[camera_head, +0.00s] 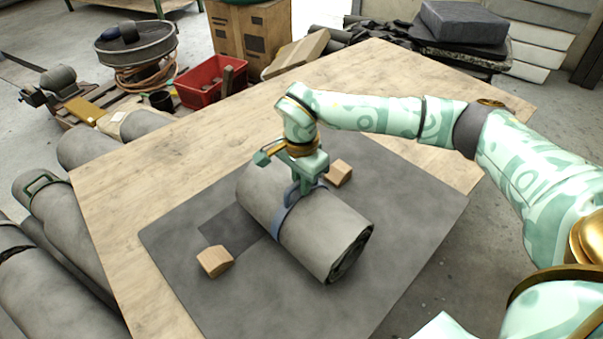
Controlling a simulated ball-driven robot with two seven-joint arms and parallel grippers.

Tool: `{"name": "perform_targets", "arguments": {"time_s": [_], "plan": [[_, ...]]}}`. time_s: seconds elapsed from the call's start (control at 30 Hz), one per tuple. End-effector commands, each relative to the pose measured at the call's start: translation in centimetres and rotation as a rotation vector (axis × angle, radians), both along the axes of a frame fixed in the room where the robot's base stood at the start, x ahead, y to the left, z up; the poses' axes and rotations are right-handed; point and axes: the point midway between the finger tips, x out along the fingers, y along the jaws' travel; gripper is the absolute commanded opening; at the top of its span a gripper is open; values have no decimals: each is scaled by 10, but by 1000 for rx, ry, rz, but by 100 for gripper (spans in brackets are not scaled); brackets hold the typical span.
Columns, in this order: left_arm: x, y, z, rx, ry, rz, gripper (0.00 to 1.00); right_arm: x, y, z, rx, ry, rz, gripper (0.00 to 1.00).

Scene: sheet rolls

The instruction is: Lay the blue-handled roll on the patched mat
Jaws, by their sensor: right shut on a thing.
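The blue-handled roll (330,225) is a grey rolled sheet with a blue band and handle around its middle. My right gripper (302,187) is above it and shut on the blue handle. The roll is over the patched mat (420,215), a dark grey sheet with a darker patch (228,232) partly hidden under the roll. The roll appears to be on the mat, but I cannot tell whether its underside touches. My left gripper is not in view.
The mat lies on a wooden table (120,215). One wooden block (215,261) is left of the roll, another (338,173) behind it. More grey rolls, one with a green handle (40,182), lie on the floor at left. A red crate (208,82) stands behind the table.

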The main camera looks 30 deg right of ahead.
Motion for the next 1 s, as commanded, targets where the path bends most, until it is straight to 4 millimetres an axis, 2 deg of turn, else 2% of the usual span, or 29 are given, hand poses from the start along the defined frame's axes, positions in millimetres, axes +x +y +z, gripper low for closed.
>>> {"name": "perform_targets", "arguments": {"time_s": [0.23, 0.47, 0.5, 0.53, 0.57, 0.87, 1.0], "plan": [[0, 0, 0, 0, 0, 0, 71, 3, 1, 4, 4, -14, 0, 0], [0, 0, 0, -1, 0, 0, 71, 3, 1, 0, 4, -12, -1, 0], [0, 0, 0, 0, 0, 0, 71, 1, 0, -3, 1, -5, 0, 23], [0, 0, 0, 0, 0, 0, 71, 1, 0, -3, 1, -5, 0, 32], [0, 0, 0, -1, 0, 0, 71, 1, 0, -3, 1, -5, 0, 34], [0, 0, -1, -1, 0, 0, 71, 1, 0, -1, 1, -6, 0, 34], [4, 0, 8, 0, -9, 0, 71, 2, 0, 21, 0, -11, 1, 34]]}}
